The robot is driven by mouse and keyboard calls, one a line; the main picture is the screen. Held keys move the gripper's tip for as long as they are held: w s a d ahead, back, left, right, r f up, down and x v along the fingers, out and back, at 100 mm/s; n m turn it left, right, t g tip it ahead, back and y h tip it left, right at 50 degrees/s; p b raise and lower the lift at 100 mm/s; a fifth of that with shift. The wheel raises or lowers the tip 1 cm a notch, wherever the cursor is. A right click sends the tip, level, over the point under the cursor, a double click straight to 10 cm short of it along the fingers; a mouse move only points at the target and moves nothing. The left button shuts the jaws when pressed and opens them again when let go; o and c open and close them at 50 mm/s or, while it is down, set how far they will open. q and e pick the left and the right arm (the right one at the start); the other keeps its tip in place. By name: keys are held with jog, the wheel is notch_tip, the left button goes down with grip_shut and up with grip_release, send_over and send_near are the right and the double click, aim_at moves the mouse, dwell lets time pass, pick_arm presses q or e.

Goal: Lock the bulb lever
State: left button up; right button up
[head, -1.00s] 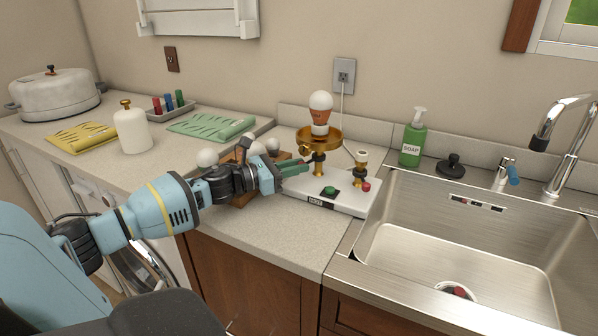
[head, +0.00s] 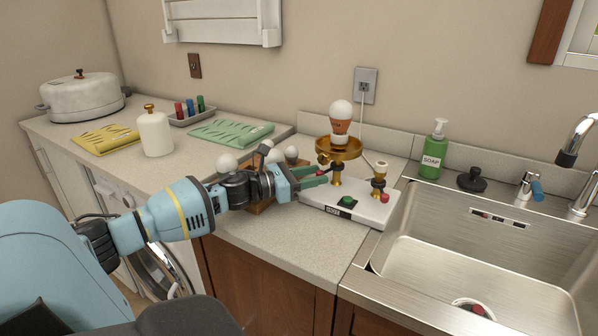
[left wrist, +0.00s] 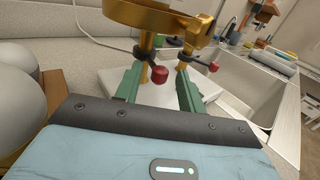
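A bulb with a white top and orange lower part (head: 341,122) stands upright in a brass holder (head: 350,152) on a white tester base (head: 372,212). In the left wrist view, the brass holder (left wrist: 165,18) is at the top, and a lever with a red knob (left wrist: 160,74) hangs below it. My left gripper (head: 322,177) is beside the brass post, left of it. In the left wrist view my left gripper (left wrist: 158,82) is open, with the red knob between its green fingers, nearer the left one. Contact cannot be told. My right gripper is not in view.
A smaller brass socket (head: 379,175) stands right of the holder, and a green button (head: 346,201) is on the base. White bulbs (head: 228,162) sit in a wooden block behind my left gripper. The sink (head: 470,270) is at right. The front counter is clear.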

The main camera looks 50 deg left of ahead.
pick_arm(q)
jog(key=shift+v, duration=3.25)
jog(key=shift+s+a, duration=0.15)
jog(key=shift+s, duration=0.3)
